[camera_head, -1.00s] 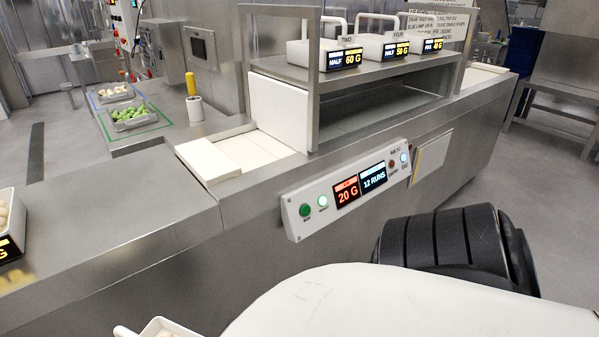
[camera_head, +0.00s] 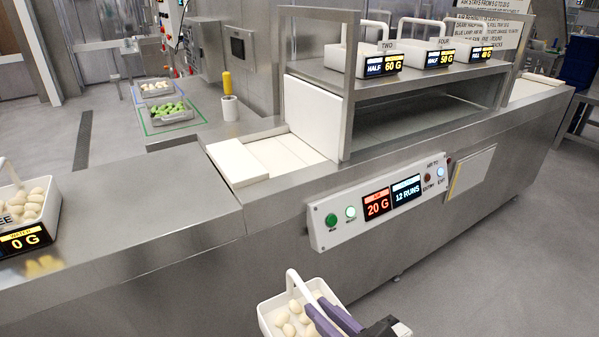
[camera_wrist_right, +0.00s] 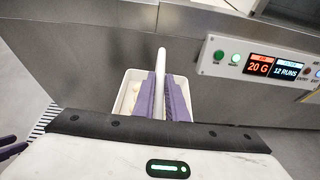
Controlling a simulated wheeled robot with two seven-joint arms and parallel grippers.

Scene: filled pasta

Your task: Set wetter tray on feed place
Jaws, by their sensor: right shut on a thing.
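My right gripper (camera_head: 335,318) is shut on the upright handle of a white tray (camera_head: 266,318) that holds pale filled pasta pieces. The tray is off the counter, in front of its steel side and left of the control panel. The right wrist view shows the same tray (camera_wrist_right: 122,110) with the purple fingers (camera_wrist_right: 163,97) around its handle. No label on it shows, so I cannot tell if it is the wetter tray. White slabs (camera_head: 290,152) lie at the machine's mouth; no marking names the feed place. A purple part, possibly my left gripper (camera_wrist_right: 12,150), shows at the wrist view's left edge.
A tray of pasta (camera_head: 52,212) reading 0 G stands on the counter (camera_head: 150,225) at left. Several trays with displays stand on the shelf (camera_head: 400,78). The control panel (camera_head: 385,203) juts from the counter's side. Bare steel lies between left tray and slabs.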

